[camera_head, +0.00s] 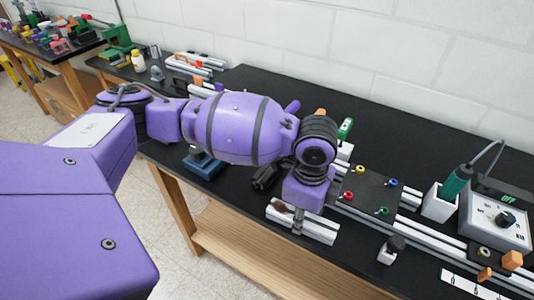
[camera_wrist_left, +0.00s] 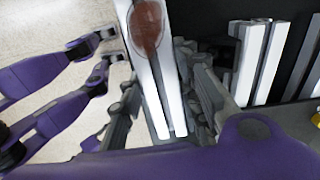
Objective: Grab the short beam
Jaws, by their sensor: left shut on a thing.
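The short beam (camera_head: 318,231) is a pale grey-white slotted extrusion at the front edge of the black table, below my left wrist. My left gripper (camera_head: 298,222) points down over it and is shut on it. In the left wrist view the beam (camera_wrist_left: 168,108) runs lengthwise between the two dark fingers of the gripper (camera_wrist_left: 160,85). A brown oval thing (camera_wrist_left: 146,28) shows over the beam's far end. I cannot tell if the beam rests on the table.
A dark plate (camera_head: 368,190) with coloured rings lies right of the gripper, by long rails (camera_head: 430,236). A soldering station (camera_head: 495,222) and a white holder (camera_head: 438,204) stand further right. A blue-based item (camera_head: 204,166) is at left. The table's back middle is clear.

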